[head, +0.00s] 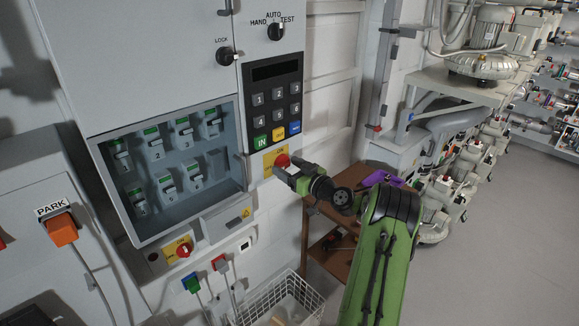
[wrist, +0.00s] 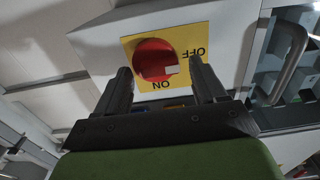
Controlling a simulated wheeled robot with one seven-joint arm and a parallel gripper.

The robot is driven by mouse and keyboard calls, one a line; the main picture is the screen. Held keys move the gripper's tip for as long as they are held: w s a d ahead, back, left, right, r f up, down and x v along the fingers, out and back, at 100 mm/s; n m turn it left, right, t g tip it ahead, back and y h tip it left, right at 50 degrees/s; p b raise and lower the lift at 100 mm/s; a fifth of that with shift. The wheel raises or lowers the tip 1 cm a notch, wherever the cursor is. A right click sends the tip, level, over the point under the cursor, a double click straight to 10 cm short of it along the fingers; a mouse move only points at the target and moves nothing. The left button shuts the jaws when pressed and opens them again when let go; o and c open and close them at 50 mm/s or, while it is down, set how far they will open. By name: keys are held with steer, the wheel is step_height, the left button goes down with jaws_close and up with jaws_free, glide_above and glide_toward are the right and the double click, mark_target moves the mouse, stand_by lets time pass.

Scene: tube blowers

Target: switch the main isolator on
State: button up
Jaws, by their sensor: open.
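A red rotary knob (wrist: 152,58) sits on a yellow plate (wrist: 200,33) marked ON and OFF, seen upside down in the wrist view. Its pale mark points right, towards the OFF side. In the head view the same red knob (head: 282,159) is below the keypad, partly hidden by my gripper. My gripper (wrist: 160,68) is open, with one finger on either side of the knob in the picture. In the head view my gripper (head: 284,174) is close to the knob; I cannot tell whether the fingers touch it.
A second red and yellow switch (head: 184,250) is low on the cabinet. A breaker window (head: 243,170) is left of my gripper, and a keypad (head: 276,100) is above it. A wire basket (head: 285,300) and brown shelf (head: 325,255) are below. Open floor (head: 500,240) lies right.

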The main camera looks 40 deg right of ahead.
steer(key=c, duration=1.1)
steer(key=shift+o, duration=0.2)
steer(key=shift+m, duration=0.4)
steer(key=m+b, duration=0.1)
steer(key=m, duration=0.2)
steer(key=shift+b, duration=0.3)
steer(key=m, duration=0.5)
steer(key=shift+d+r, duration=0.15)
steer(key=shift+d, duration=0.05)
steer(key=m+p, duration=0.2)
steer(key=m, duration=0.3)
steer(key=shift+d+m, duration=0.15)
steer(key=shift+m, duration=0.25)
steer(key=shift+d+m+p, duration=0.1)
steer(key=shift+m+p, duration=0.75)
steer(key=shift+m, duration=0.75)
